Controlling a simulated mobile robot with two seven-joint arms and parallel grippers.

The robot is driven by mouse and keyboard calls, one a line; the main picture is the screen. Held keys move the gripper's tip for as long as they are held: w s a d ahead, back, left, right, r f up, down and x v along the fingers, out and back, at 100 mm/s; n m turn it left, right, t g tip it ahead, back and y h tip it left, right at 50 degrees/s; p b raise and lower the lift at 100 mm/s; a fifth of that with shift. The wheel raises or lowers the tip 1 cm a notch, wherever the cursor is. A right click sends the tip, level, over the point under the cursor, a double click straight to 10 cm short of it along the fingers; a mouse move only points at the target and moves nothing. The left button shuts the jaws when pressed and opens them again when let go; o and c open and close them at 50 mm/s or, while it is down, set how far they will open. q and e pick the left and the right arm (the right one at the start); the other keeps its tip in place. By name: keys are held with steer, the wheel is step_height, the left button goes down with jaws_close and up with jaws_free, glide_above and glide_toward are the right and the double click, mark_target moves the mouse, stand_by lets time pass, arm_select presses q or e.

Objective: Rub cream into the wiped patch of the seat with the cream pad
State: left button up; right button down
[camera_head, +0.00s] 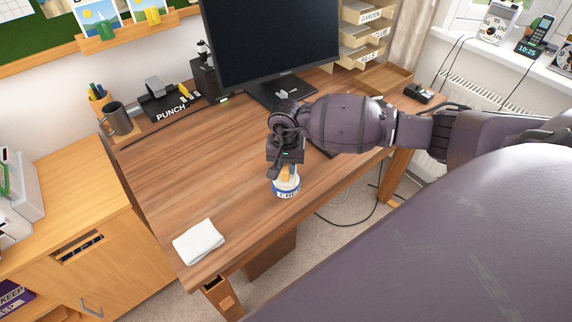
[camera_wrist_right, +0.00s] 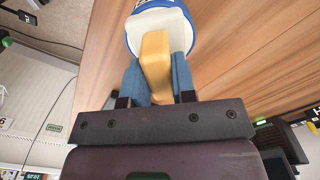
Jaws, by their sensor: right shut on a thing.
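My right gripper (camera_head: 285,166) points down over the desk near its front edge. It is shut on the yellow cream pad (camera_head: 288,174). In the right wrist view the gripper (camera_wrist_right: 158,82) has its two blue fingers on either side of the pad (camera_wrist_right: 155,55). The pad's far end is at the mouth of the round white and blue cream tub (camera_head: 287,191), which also shows in the wrist view (camera_wrist_right: 183,30). Whether the pad touches the cream is hidden. The wiped patch of the seat cannot be made out. My left gripper is out of view.
A folded white cloth (camera_head: 198,242) lies at the desk's front left corner. A monitor (camera_head: 270,40), a hole punch (camera_head: 165,103) and a dark mug (camera_head: 117,119) stand at the back of the desk (camera_head: 200,180). The desk's left middle is clear.

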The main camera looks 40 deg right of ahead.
mark_target(286, 165)
stand_by(0.6)
steer(key=shift+s+f, duration=0.1)
stand_by(0.6)
stand_by(0.4)
steer(key=shift+r, duration=0.2)
steer(key=shift+r+p, duration=0.3)
steer(key=shift+r, duration=0.65)
steer(key=shift+r+p, duration=1.05)
steer(key=shift+r, duration=1.4)
